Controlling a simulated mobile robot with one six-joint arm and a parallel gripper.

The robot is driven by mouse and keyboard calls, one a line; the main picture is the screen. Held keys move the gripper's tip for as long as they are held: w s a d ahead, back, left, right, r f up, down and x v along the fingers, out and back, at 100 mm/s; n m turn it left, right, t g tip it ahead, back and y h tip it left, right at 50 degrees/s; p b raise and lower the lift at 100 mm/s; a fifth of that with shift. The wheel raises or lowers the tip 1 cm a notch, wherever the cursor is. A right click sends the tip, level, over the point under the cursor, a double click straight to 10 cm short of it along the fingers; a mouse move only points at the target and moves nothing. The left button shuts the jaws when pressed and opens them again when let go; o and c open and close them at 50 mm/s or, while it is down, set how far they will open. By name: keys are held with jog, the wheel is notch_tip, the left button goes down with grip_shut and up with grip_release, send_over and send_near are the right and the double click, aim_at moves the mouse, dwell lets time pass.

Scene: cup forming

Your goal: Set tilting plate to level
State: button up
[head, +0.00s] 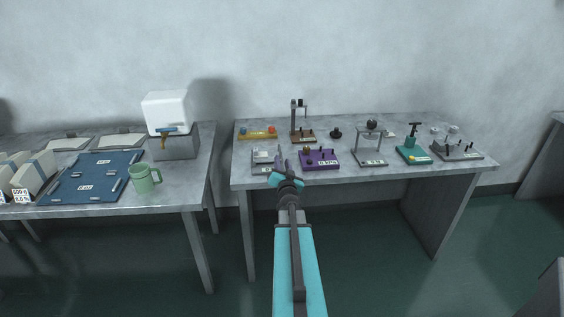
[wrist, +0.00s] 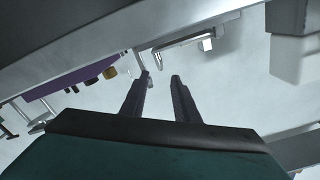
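My gripper (head: 280,151) is over the front left part of the right-hand table. In the wrist view its two dark fingers (wrist: 160,76) stand apart with nothing held between them. A small grey device with a pale plate (head: 262,156) sits just left of my gripper; I cannot tell for certain that it is the tilting plate, or its tilt. A metal bracket with a small white block (wrist: 190,42) shows beyond the fingertips in the wrist view. A purple device (head: 320,162) stands just right of my gripper; a purple panel (wrist: 62,88) shows at left in the wrist view.
The right-hand table (head: 365,179) also holds a yellow bar (head: 257,136), a tall stand (head: 294,118), a grey frame (head: 369,157) and a teal device (head: 413,155). A green mug (head: 144,180) and a blue board (head: 92,178) are on the left table. A gap separates the tables.

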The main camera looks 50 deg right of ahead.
jog(key=shift+b+v, duration=0.3)
jog(key=shift+v, duration=1.5)
jog(key=shift+s, duration=0.1)
